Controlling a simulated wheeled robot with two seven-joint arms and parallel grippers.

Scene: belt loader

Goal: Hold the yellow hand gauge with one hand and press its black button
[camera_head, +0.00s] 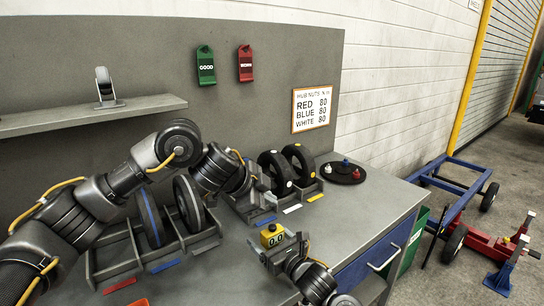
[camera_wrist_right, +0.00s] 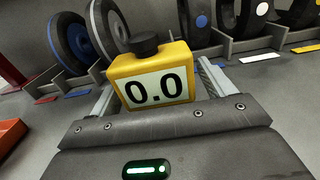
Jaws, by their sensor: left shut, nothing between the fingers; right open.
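The yellow hand gauge (camera_head: 272,235) stands over the front middle of the workbench, its display reading 0.0. In the right wrist view the gauge (camera_wrist_right: 152,82) sits between the two fingers of my right gripper (camera_wrist_right: 158,88), which is open. The black button (camera_wrist_right: 145,43) is on top of the gauge, uncovered. In the head view my right gripper (camera_head: 280,250) is around the gauge from below. My left gripper (camera_head: 260,185) is shut and empty, behind and above the gauge, apart from the button. Its fingertips are small and hard to make out.
Racks with wheels (camera_head: 188,204) stand on the bench at left and behind the gauge. A dark round tray (camera_head: 343,176) with small coloured nuts lies at the back right. Green and red tags (camera_head: 245,63) and a sign (camera_head: 311,108) hang on the back panel. Bench right of the gauge is clear.

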